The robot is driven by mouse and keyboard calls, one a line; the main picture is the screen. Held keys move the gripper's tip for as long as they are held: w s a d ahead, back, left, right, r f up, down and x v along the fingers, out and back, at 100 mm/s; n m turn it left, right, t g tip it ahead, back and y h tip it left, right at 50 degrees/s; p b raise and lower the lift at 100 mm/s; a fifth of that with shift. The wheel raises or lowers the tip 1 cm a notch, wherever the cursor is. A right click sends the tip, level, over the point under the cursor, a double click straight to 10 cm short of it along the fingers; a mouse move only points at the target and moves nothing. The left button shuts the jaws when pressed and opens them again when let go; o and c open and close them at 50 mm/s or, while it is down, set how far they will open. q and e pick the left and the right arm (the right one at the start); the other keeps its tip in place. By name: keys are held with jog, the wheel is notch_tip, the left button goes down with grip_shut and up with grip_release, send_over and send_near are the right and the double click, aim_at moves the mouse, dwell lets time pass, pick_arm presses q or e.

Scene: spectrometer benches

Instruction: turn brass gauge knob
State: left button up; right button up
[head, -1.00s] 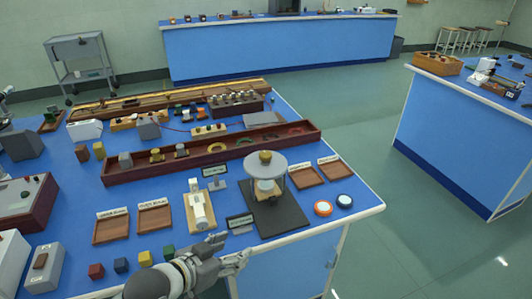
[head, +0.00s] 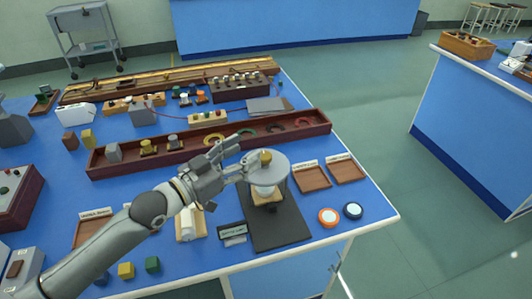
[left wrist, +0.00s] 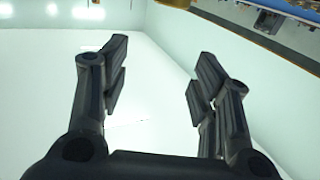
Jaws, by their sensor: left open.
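The brass knob (head: 265,157) is a small gold cylinder standing on a round grey disc (head: 279,166). The disc sits on a stand with a dark base plate (head: 274,228) near the bench's front right. My left gripper (head: 245,158) is just left of the knob, its fingers pointing toward it. Its jaws are open; in the left wrist view the two fingers (left wrist: 160,62) stand wide apart with nothing between them. The knob cannot be made out in the left wrist view. Whether a finger touches the disc I cannot tell. My right gripper is not in view.
A long reddish-brown tray (head: 105,166) with rings and weights lies behind the stand. Small wooden trays (head: 311,178) and two round pieces, orange (head: 328,217) and dark (head: 352,211), lie to the right. A small label sign (head: 232,231) stands left of the base.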

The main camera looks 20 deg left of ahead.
pick_arm(q)
send_near(265, 155)
jog(key=x, duration=0.8)
jog(key=shift+w+d+f, duration=0.1)
jog(key=shift+w+f, duration=0.15)
jog(key=shift+w+d, duration=0.3)
jog(key=shift+w, duration=0.2)
jog(key=shift+w+d, duration=0.1)
jog(key=shift+w, duration=0.05)
jog(key=c, duration=1)
jog(key=n+y+p, duration=0.1)
jog(key=p, duration=0.3)
jog(key=shift+r+t, duration=0.4)
jog(key=shift+c, duration=0.2)
jog(key=shift+f+y+p, duration=0.15)
jog(key=shift+y+p, duration=0.35)
jog(key=shift+p, duration=0.2)
jog(key=shift+f+n, duration=0.2)
jog(key=shift+n, duration=0.1)
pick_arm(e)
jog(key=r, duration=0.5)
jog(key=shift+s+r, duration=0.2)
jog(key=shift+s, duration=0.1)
